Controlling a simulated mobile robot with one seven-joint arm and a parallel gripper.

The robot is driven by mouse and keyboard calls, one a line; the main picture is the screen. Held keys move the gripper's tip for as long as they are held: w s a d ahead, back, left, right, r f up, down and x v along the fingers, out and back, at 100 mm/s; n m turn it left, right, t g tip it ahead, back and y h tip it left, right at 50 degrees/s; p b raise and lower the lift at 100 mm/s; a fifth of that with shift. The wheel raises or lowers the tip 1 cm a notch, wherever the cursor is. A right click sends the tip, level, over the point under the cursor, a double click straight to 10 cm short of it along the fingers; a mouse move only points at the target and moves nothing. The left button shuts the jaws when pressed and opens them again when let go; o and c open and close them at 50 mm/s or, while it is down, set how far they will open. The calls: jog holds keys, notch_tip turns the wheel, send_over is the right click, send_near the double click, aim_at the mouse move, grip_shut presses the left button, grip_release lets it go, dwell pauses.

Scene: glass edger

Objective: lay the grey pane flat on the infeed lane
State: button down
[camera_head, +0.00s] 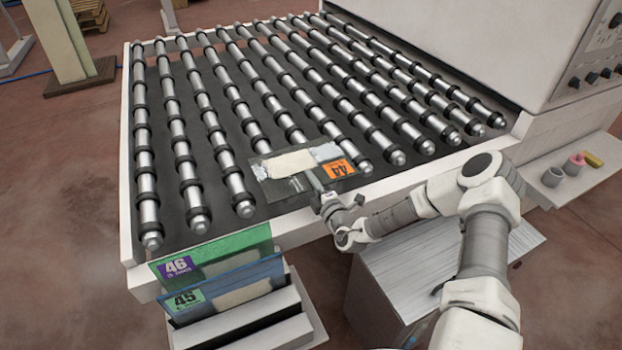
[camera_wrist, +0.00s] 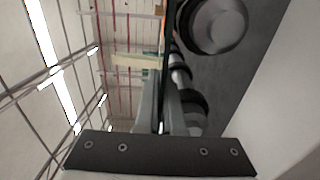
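The grey pane (camera_head: 292,164), clear with an orange label at its right corner, is at the near end of the infeed lane (camera_head: 185,226), over the front roller ends. It looks level and close to the rollers. Whether it rests on them or hovers just above, I cannot tell. My gripper (camera_head: 322,196) is shut on the pane's near edge, at the lane's front rim. In the wrist view the pane (camera_wrist: 167,45) shows edge-on between the fingers, with roller ends close on its right side.
A green pane marked 46 (camera_head: 225,248) and a blue pane marked 45 (camera_head: 230,284) stand upright in a rack below the lane's front. A white machine housing (camera_head: 500,45) borders the lane at right. Most rollers behind and left are bare.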

jog(key=c, duration=1)
grip_release()
jog(key=shift+s, duration=0.1)
jog(key=shift+o, duration=0.2)
jog(key=shift+f, duration=0.15)
jog(key=shift+f, duration=0.1)
jog(key=shift+s+f, duration=0.1)
jog(key=shift+f, duration=0.25)
jog(key=shift+s+d+f, duration=0.1)
jog(key=shift+s, duration=0.2)
jog(key=shift+s+d+r+p, duration=0.2)
jog(key=shift+s+d+p, duration=0.15)
jog(key=shift+s, duration=0.25)
jog(key=shift+s+d+r+p, duration=0.2)
jog(key=shift+s+p, duration=0.2)
jog(key=shift+s, duration=0.15)
jog(key=p+v, duration=0.2)
jog(key=v, duration=0.5)
jog(key=shift+s, duration=0.25)
